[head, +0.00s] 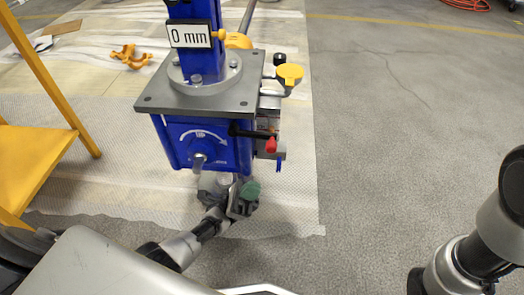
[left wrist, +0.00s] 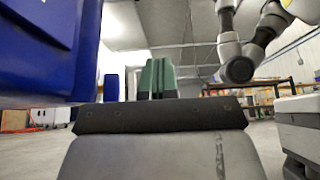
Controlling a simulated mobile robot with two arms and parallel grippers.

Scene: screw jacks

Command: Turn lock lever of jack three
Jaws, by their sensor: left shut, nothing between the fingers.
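A blue screw jack (head: 175,146) with a grey top plate (head: 158,94) stands in the middle of the head view. A black lever with a red tip (head: 271,146) sticks out at its right front corner; it looks like the lock lever. No jack number is readable. My left gripper (head: 248,191), with green fingertips, is below and in front of the jack, below the lever and apart from it. In the left wrist view the green fingers (left wrist: 157,78) are together and empty, with the blue jack body (left wrist: 45,50) at the left. My right gripper is out of view.
A "0 mm" sign (head: 190,34) is on the blue column. A yellow knob (head: 290,72) sits right of the plate. A yellow frame (head: 30,165) stands at the left. White matting (head: 105,195) lies under the jack; the grey floor (head: 390,130) to the right is clear.

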